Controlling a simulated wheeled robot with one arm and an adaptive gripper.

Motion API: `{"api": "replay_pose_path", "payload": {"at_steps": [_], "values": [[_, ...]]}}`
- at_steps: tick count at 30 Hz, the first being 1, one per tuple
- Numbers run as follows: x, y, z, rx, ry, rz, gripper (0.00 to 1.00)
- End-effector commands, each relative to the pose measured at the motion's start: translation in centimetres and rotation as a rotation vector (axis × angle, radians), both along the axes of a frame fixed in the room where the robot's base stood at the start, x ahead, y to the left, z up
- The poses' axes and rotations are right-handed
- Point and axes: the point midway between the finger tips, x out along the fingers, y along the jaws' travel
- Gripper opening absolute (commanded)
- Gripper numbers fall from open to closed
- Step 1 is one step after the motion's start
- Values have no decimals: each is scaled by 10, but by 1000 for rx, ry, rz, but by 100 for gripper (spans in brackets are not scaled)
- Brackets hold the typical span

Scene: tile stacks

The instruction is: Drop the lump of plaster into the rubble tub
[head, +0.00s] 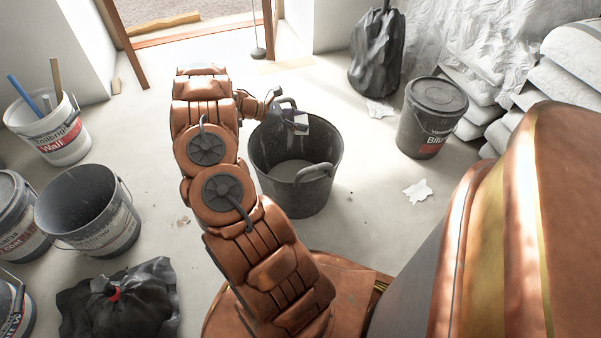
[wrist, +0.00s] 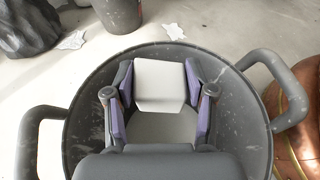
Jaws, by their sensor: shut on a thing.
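The lump of plaster (wrist: 159,84) is a pale, blocky piece between the purple-padded fingers of my gripper (wrist: 159,95). My gripper is shut on it and holds it over the rubble tub (wrist: 248,122), with the tub's floor showing below. In the head view my gripper (head: 298,121) is at the upper part of the dark grey rubble tub (head: 293,193), which has two loop handles. The lump (head: 302,118) shows there only as a small pale patch at the fingers. The tub holds nothing else that I can see.
A lidded bucket (head: 432,115) and a black bag (head: 377,52) stand right of the tub, with stacked sacks (head: 571,60) beyond. Open buckets (head: 88,213) and another black bag (head: 118,300) are at left. White scraps (head: 418,191) lie on the floor. A doorway is behind.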

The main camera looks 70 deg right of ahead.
Motion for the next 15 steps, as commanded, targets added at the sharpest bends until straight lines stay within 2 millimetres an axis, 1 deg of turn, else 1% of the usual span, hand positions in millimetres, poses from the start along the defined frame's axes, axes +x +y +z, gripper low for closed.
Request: {"api": "replay_pose_path", "payload": {"at_steps": [3,4,12,15], "values": [[0,0,1,0,0,1,16],[0,0,1,-1,-1,1,57],[0,0,1,0,0,1,84],[0,0,1,-1,0,0,84]]}}
